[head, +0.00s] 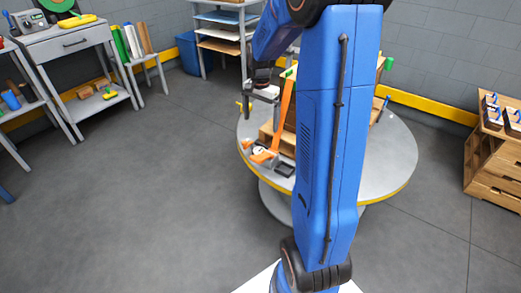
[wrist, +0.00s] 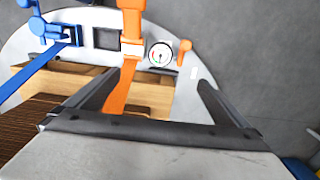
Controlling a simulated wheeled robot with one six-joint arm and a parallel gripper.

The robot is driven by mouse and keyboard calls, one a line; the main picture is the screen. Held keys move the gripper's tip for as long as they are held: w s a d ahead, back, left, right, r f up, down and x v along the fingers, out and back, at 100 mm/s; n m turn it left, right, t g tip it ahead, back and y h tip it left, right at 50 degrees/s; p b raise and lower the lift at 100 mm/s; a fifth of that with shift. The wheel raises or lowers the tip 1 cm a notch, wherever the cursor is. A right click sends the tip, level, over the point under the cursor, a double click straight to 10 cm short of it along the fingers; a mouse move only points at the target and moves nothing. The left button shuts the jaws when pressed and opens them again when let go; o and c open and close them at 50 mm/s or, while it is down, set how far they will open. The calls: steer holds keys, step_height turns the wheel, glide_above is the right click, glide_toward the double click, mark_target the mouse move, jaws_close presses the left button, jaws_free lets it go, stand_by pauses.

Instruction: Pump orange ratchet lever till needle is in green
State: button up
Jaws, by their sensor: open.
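The orange ratchet lever (head: 284,115) stands raised and tilted at the near left side of the round table. In the wrist view the orange lever (wrist: 124,70) passes between my fingers, closer to the left one. My gripper (wrist: 157,80) is open, with a wide gap on the lever's right side. In the head view my gripper (head: 260,92) is near the lever's upper part; I cannot tell whether it touches. The round white gauge (wrist: 159,55) sits right of the lever's base, with red and green marks. Its needle is too small to read surely.
A blue lever and clamp (wrist: 62,45) stand left of the orange lever in the wrist view. Wooden blocks (wrist: 150,92) lie below the lever. The grey round table (head: 395,150) has free room on its right. Open floor (head: 150,190) lies to the left.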

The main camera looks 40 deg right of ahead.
step_height(320, 180, down, 6)
steer(key=shift+f, duration=0.2)
steer(key=shift+r, duration=0.1)
stand_by(0.6)
step_height(320, 180, up, 10)
steer(key=s+a+r+n+t, duration=0.1)
steer(key=s+a+r+n, duration=0.3)
steer(key=s+a+r, duration=0.25)
steer(key=s+a+n+t, duration=0.1)
steer(key=s+a+n, duration=0.2)
steer(key=s, duration=0.4)
steer(key=s+a+n+t, duration=0.1)
steer(key=s+a+n, duration=0.2)
steer(key=s+a, duration=0.2)
steer(key=s+a+r+n+t, duration=0.1)
steer(key=s+a+n, duration=0.3)
steer(key=s, duration=0.6)
steer(key=shift+s+a+t, duration=0.35)
steer(key=shift+a+t, duration=0.05)
steer(key=shift+a, duration=0.1)
